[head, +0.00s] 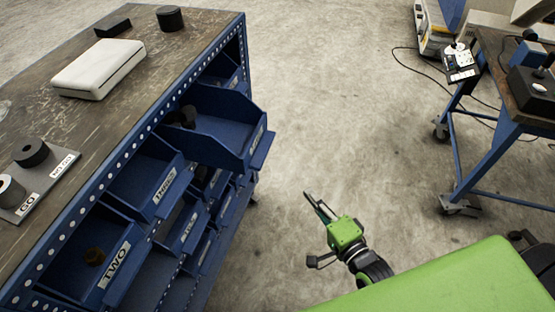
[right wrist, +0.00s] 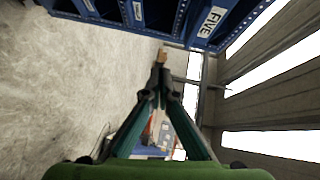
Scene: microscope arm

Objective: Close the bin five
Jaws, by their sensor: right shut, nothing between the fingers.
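In the head view a blue bin (head: 215,125) is pulled out of the blue cabinet's upper row, with dark pieces at its inner end. Its front label is too small to read. In the right wrist view a blue bin front labelled FIVE (right wrist: 210,22) shows at the upper right, beyond the fingertips. I cannot tell for sure whether both views show the same bin. My right gripper (head: 316,204) is shut and empty, over the floor to the right of the cabinet and apart from the bins. It also shows in the right wrist view (right wrist: 160,88). My left gripper is out of view.
The cabinet top (head: 120,110) bears a white case (head: 98,69), dark cylinders and a GO/NO GO plate (head: 50,185). Bins labelled TWO (head: 100,255) and THREE (head: 150,185) are nearer. A blue-legged table (head: 490,165) stands at right. The floor between is clear.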

